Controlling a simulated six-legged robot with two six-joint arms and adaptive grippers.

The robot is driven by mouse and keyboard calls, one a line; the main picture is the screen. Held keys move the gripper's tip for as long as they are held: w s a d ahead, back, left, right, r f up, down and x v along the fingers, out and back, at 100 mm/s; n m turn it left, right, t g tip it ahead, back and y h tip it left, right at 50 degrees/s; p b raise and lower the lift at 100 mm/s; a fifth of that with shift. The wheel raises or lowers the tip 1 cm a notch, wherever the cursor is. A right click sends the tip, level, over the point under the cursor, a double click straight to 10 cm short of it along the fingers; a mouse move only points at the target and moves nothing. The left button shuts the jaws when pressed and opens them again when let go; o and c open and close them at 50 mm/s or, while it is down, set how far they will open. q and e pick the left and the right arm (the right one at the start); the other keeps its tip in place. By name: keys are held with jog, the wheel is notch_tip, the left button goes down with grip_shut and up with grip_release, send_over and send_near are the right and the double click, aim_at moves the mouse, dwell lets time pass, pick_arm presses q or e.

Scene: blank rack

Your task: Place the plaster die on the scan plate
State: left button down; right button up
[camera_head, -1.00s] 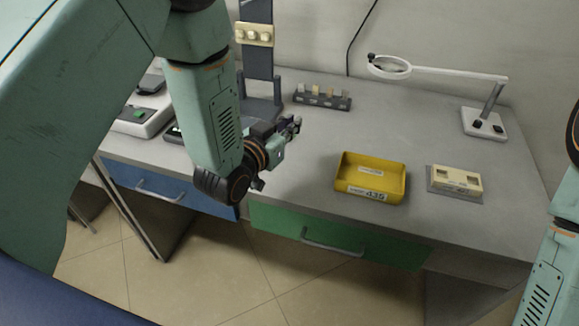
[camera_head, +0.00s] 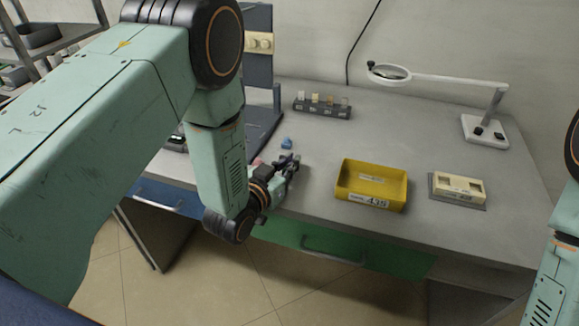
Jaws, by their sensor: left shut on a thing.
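My left gripper (camera_head: 290,165) is low over the front of the grey worktop, left of the yellow tray. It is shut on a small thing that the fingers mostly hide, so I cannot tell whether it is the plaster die. A small blue piece (camera_head: 287,143) shows just behind the fingers, apart from them as far as I can tell. I cannot single out the scan plate for certain; a dark flat base (camera_head: 262,124) under an upright column lies behind my left arm, partly hidden. My right gripper is out of view.
A yellow tray (camera_head: 345,185) with a number label and a cream block (camera_head: 458,186) on a grey plate stand to the right. A dark rack (camera_head: 322,111) of small pieces is at the back. A magnifier lamp (camera_head: 484,128) stands back right. The worktop's middle is clear.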

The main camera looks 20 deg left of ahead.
pick_arm(q)
jog(key=shift+w+f, duration=0.1)
jog(key=shift+f, duration=0.35)
jog(key=c, duration=1.4)
grip_release()
